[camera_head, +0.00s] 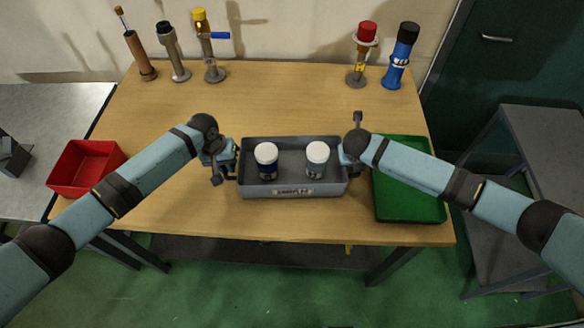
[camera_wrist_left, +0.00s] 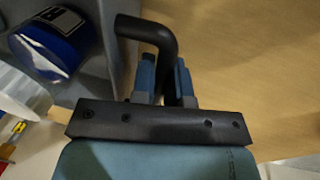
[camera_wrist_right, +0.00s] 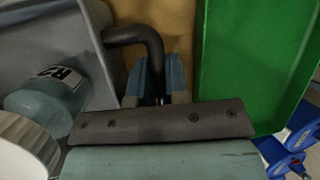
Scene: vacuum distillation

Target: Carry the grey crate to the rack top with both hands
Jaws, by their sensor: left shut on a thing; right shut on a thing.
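The grey crate (camera_head: 292,188) is at the front middle of the wooden table, with a label on its front wall. Two white-lidded jars stand in it, a dark blue one (camera_head: 266,162) and a pale blue one (camera_head: 316,160). My left gripper (camera_wrist_left: 166,80) is shut on the crate's black left handle (camera_wrist_left: 150,30). My right gripper (camera_wrist_right: 158,80) is shut on the black right handle (camera_wrist_right: 135,36). Whether the crate touches the table is hard to tell. I cannot make out which surface is the rack top.
A green tray (camera_head: 408,207) lies close to the crate's right. A red bin (camera_head: 85,168) is at the table's left edge. Several tools and bottles stand along the back, including a blue bottle (camera_head: 400,58). A grey stand (camera_head: 550,150) is at the right. The table behind the crate is clear.

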